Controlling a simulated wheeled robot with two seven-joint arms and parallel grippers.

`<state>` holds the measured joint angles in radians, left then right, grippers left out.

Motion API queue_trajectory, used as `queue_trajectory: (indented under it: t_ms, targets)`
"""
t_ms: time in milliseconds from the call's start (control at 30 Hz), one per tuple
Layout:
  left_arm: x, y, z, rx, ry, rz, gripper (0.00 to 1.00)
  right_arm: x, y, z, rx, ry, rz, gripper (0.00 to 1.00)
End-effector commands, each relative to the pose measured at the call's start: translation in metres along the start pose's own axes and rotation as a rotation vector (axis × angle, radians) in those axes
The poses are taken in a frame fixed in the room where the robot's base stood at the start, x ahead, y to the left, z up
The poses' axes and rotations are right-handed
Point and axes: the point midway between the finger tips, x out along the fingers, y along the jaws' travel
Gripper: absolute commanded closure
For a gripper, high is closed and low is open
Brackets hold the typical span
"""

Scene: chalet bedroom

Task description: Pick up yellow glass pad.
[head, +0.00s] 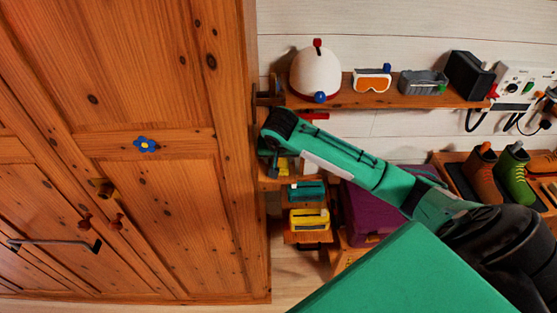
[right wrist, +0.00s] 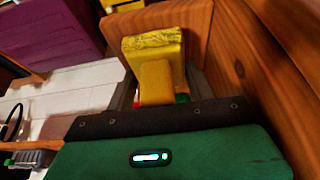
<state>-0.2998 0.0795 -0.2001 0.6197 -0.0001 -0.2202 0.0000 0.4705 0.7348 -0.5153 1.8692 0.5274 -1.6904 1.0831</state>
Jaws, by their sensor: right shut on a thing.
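The yellow glass pad (right wrist: 155,48) shows in the right wrist view as a yellow block with a patterned top face, between the fingers of my right gripper (right wrist: 156,95). The gripper is shut on it. In the head view, my right arm reaches left to the shelves beside the wardrobe. A small yellow patch (head: 283,165) shows below the arm's far end, beside the wardrobe edge; the fingers are mostly hidden there. My left gripper is not in view.
The tall wooden wardrobe (head: 180,200) stands close on the left. Below the arm, a teal item (head: 306,191) and a yellow item (head: 309,219) sit on small shelves, near a purple box (head: 366,215). An upper shelf (head: 350,100) holds a white helmet (head: 315,75) and goggles (head: 371,80).

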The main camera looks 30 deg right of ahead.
Motion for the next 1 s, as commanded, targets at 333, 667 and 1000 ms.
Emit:
queue_trajectory:
  t_ms: [333, 667, 1000]
  targets:
    - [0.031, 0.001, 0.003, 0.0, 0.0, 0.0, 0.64, -0.02, 0.0, 0.061, -0.004, -0.001, -0.002, 0.69]
    - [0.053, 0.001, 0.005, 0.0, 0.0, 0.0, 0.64, -0.047, 0.0, 0.12, -0.004, -0.002, -0.002, 0.69]
    - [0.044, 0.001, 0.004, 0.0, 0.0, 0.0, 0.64, -0.066, 0.001, 0.157, -0.002, -0.001, 0.001, 0.69]
